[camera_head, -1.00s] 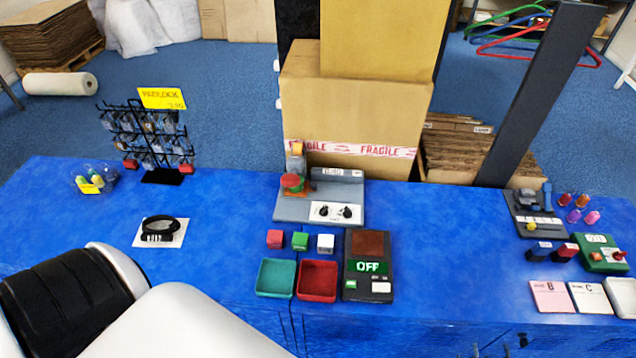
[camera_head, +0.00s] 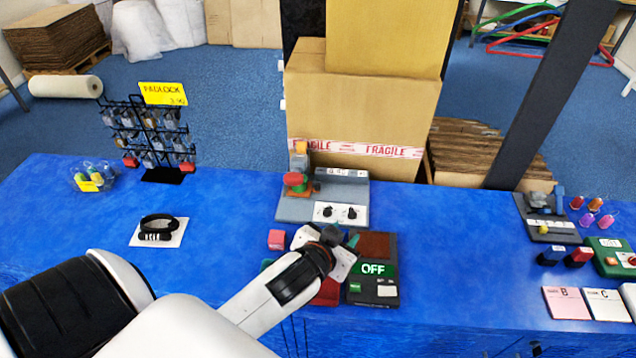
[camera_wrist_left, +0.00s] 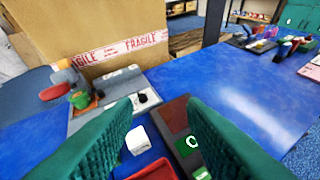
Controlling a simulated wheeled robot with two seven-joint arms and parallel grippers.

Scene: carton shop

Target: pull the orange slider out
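Several orange parts show, and I cannot tell for sure which is the slider. A small orange piece (camera_head: 613,261) sits on the green box (camera_head: 606,249) at the far right. My left gripper (camera_head: 335,237) is over the table in front of the fixture, apart from it. In the left wrist view its teal fingers (camera_wrist_left: 162,108) are wide apart with nothing between them. My right gripper is not in view.
Below my gripper are a white cube (camera_wrist_left: 138,140), a red tray (camera_head: 327,292) and a dark panel marked OFF (camera_head: 373,290). A pink-red cube (camera_head: 276,239) is left of it. A large carton (camera_head: 360,110) stands behind the fixture.

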